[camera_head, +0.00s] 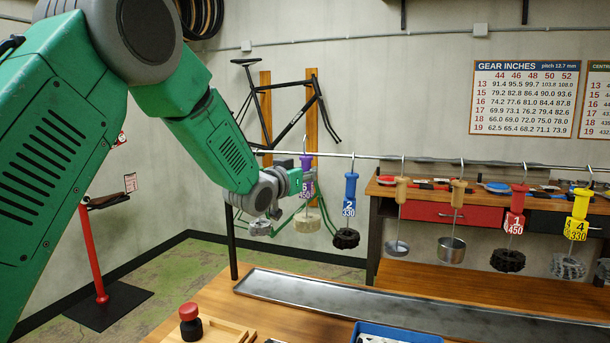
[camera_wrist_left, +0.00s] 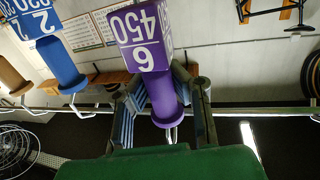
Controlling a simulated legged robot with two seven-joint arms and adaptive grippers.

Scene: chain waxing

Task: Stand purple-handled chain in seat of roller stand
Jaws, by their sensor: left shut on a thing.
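The purple-handled chain (camera_head: 307,190) hangs upright near the rail, its label reading 6 and 450, with a pale chain coil below it. My left gripper (camera_head: 298,183) is shut on its purple handle. In the left wrist view the purple handle (camera_wrist_left: 161,90) sits between the two fingers (camera_wrist_left: 163,112). Its hook is at rail height; I cannot tell whether it still rests on the rail. A red post stand (camera_head: 97,250) with a dark top stands on a black base at the left; I cannot tell whether it is the roller stand. My right gripper is out of view.
A blue-handled chain (camera_head: 350,190) hangs just right of the purple one. More handled items hang along the rail (camera_head: 440,160). A long metal tray (camera_head: 400,310) lies on the bench below.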

